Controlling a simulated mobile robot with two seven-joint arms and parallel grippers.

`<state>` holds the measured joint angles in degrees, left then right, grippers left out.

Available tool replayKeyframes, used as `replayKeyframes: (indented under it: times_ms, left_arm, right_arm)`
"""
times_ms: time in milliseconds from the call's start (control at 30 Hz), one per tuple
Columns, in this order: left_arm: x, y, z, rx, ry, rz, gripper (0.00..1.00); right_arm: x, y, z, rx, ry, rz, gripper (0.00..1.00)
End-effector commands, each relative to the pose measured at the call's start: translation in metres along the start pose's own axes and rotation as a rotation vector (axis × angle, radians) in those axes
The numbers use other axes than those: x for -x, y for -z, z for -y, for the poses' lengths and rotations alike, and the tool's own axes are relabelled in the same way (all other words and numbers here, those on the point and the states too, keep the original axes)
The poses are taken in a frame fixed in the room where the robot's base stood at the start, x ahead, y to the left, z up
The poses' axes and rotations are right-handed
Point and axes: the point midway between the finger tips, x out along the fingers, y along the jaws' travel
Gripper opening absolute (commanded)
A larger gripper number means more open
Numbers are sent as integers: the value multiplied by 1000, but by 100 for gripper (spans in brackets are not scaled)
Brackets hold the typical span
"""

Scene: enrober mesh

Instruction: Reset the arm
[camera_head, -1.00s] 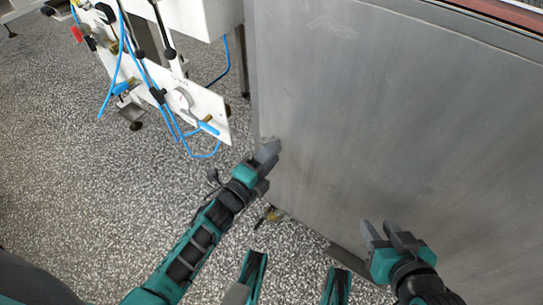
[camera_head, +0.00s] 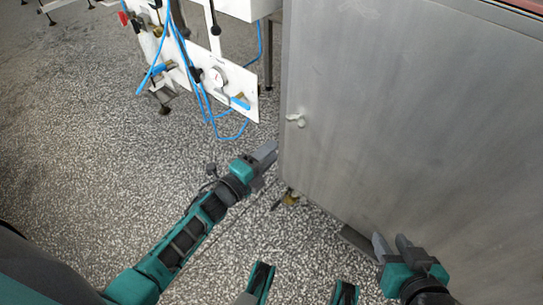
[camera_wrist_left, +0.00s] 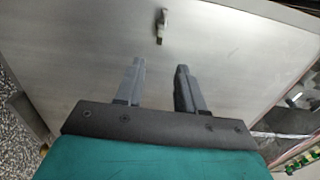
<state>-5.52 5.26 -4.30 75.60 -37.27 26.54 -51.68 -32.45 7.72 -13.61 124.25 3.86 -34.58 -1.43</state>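My left gripper (camera_head: 265,155) is held out over the speckled floor, just left of the grey metal cabinet (camera_head: 400,130). In the left wrist view its two fingers (camera_wrist_left: 160,85) are apart with nothing between them. The cabinet's flat face lies beyond them, with a small light handle (camera_wrist_left: 163,27) above the fingertips. The handle also shows in the head view (camera_head: 296,120), near the cabinet's left edge and above my left gripper. My right gripper (camera_head: 390,244) is in front of the cabinet's lower part, fingers apart and empty.
A white machine panel (camera_head: 210,75) with blue hoses and a gauge stands at the upper left, close to the cabinet. A small brass-coloured part (camera_head: 290,198) sits at the cabinet's lower left corner. The floor (camera_head: 100,160) at left is clear.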

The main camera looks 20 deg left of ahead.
Motion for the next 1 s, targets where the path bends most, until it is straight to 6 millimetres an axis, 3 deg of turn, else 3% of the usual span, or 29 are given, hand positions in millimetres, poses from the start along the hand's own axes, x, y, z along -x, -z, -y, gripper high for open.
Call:
replayKeyframes:
  times_ms: [767,867,1000]
  left_arm:
    - [1,-4,0,5,-1,2,38]
    - [5,-4,3,71,-13,31,38]
    - [24,-3,10,352,-64,143,38]
  right_arm:
    - [0,0,0,0,1,1,38]
    - [0,0,0,0,1,1,38]
    - [0,0,0,0,1,0,38]
